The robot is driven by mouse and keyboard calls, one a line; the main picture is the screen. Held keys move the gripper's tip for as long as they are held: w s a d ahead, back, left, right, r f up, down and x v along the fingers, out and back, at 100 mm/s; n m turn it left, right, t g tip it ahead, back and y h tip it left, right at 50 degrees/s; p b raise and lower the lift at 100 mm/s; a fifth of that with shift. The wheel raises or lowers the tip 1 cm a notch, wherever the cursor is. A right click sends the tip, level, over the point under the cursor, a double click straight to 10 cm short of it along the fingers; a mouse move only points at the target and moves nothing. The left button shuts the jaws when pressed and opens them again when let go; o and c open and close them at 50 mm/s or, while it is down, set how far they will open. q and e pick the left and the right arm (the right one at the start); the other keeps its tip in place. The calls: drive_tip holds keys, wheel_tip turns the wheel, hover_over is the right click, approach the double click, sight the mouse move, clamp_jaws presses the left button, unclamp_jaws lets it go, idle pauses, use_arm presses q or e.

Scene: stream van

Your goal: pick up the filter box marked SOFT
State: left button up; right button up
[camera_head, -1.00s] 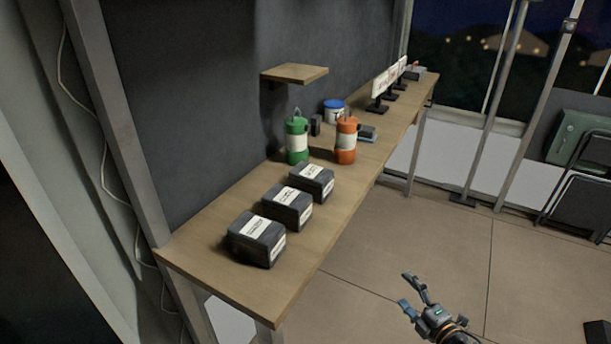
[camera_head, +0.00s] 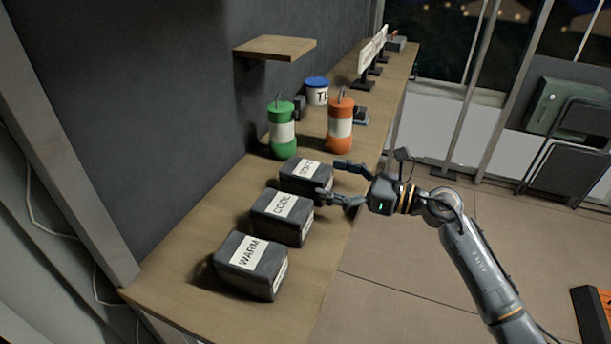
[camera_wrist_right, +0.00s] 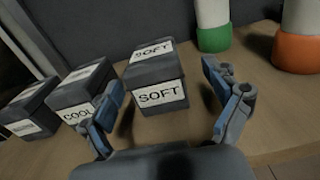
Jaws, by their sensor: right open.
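Three dark grey boxes with white labels stand in a row on the wooden bench (camera_head: 190,265). The SOFT box (camera_head: 292,174) is the farthest of the three in the head view; my gripper partly covers it there. In the right wrist view the SOFT box (camera_wrist_right: 155,75) shows its label on top and front, between and ahead of the fingers. The COOL box (camera_head: 272,222) is in the middle and the WARM box (camera_head: 240,272) is nearest. My right gripper (camera_head: 335,183) is open and empty, fingers pointing at the SOFT box. My left gripper is not in view.
A green canister (camera_head: 281,135) and an orange canister (camera_head: 340,130) stand just beyond the SOFT box. A blue-lidded tub (camera_head: 316,92) is behind them. A small shelf (camera_head: 275,47) juts from the wall above. The bench's near left end is clear.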

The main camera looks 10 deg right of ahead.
sight(306, 174)
drive_tip(key=shift+w+a+r+p, duration=0.1)
drive_tip(key=shift+w+a+p, duration=0.2)
drive_tip(key=shift+a, duration=0.25)
drive_tip(key=shift+w+a+r+p, duration=0.15)
drive_tip(key=shift+a+p, duration=0.2)
drive_tip(key=shift+a, duration=0.2)
drive_tip(key=p+x, duration=0.1)
drive_tip(key=x, duration=0.2)
drive_tip(key=shift+a+f, duration=0.15)
drive_tip(key=shift+f, duration=0.05)
drive_tip(key=shift+w+a, duration=0.1)
drive_tip(key=shift+f, duration=0.1)
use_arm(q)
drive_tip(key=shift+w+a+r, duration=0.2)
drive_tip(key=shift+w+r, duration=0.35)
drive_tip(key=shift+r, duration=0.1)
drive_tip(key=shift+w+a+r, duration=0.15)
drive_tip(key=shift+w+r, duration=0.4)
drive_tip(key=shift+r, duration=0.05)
use_arm(e)
drive_tip(key=c, duration=1.4)
